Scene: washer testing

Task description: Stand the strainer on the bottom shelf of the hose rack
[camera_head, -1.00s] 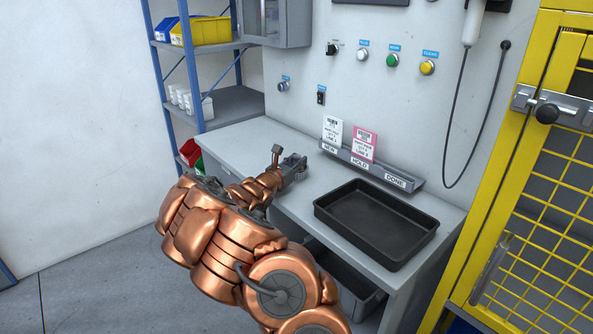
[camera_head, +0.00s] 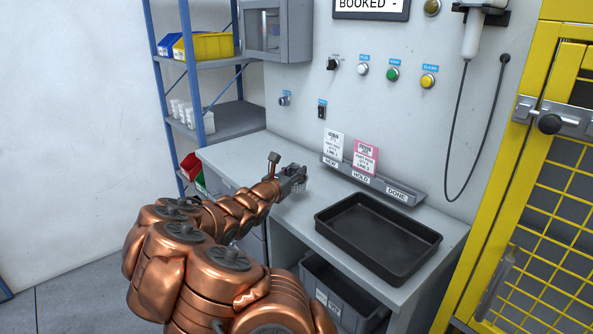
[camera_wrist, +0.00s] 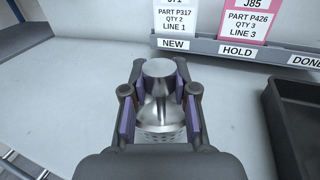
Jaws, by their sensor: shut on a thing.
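My gripper (camera_head: 291,178) is over the worktop, left of the black tray. In the wrist view my gripper (camera_wrist: 158,100) has its purple-padded fingers closed on a shiny metal strainer (camera_wrist: 160,122). The strainer has a round, flat-topped upper part and a perforated, flared lower part. It appears roughly upright. In the head view the strainer (camera_head: 298,187) is mostly hidden by the fingers. I cannot tell its height above the worktop. I cannot identify a hose rack with certainty in either view.
The grey worktop (camera_head: 245,152) is mostly clear around my gripper. A black tray (camera_head: 379,238) is at right, below a labelled card rail (camera_head: 375,182). A blue-posted shelf unit (camera_head: 226,118) with bins stands back left. A yellow mesh cage (camera_head: 549,200) bounds the right.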

